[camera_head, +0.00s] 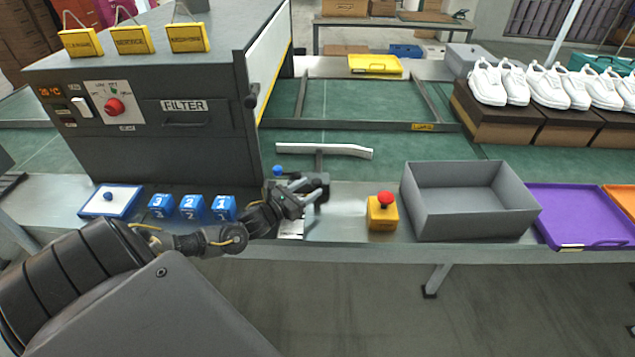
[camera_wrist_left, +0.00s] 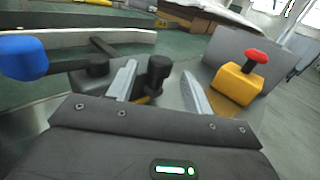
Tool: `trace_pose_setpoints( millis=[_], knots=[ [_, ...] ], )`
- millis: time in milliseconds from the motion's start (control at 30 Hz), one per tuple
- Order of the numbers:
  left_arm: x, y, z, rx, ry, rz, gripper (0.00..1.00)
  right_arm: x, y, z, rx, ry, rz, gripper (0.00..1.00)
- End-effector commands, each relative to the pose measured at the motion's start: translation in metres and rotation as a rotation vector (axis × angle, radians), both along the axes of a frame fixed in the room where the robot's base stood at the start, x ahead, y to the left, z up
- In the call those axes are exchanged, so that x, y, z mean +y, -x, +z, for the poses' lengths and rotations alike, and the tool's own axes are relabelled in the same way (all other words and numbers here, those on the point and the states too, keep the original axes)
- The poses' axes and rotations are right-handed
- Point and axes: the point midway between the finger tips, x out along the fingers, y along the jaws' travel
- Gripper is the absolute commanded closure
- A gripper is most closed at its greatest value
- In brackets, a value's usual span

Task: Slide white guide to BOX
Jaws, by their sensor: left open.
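The white guide (camera_head: 325,150) is a long pale bar with a bent right end, lying over the green belt on a dark arm. It also shows at the upper left of the left wrist view (camera_wrist_left: 70,37). A blue knob (camera_head: 277,171) stands left of the dark mount; it is large in the wrist view (camera_wrist_left: 22,58). My left gripper (camera_head: 302,188) is at the mount, fingers open. In the wrist view, a black upright knob (camera_wrist_left: 157,75) shows between the fingers; I cannot tell whether they touch it. No readable BOX mark shows. My right gripper is out of view.
A yellow block with a red button (camera_head: 382,212) and an open grey box (camera_head: 470,205) stand right of the gripper. Blue numbered blocks (camera_head: 192,206) lie left. A grey FILTER machine (camera_head: 170,130) stands behind them. White shoes (camera_head: 545,85) stand at back right.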

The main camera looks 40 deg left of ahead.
Motion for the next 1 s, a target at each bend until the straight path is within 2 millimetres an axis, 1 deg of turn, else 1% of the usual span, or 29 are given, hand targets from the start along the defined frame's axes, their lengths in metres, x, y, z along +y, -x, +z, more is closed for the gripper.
trace_pose_setpoints(
  millis=[33,100,200,300,633,667,1000],
  knots=[
    [-0.001,-0.010,0.002,-0.003,0.001,0.002,0.49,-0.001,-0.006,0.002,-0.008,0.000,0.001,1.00],
    [-0.002,-0.020,0.002,-0.002,0.001,0.002,0.49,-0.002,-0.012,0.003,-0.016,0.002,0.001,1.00],
    [-0.004,-0.031,0.000,-0.001,0.001,0.003,0.49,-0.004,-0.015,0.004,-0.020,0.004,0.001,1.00],
    [-0.005,-0.039,0.000,-0.001,0.001,0.002,0.49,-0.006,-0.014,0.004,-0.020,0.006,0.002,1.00],
    [-0.005,-0.042,-0.001,0.001,0.001,0.002,0.49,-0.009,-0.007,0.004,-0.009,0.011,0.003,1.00],
    [-0.005,-0.042,-0.001,0.001,0.001,0.002,0.51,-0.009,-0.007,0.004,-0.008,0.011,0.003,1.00],
    [-0.005,-0.041,0.000,0.001,0.001,0.002,0.95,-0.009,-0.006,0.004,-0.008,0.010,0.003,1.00]
  ],
)
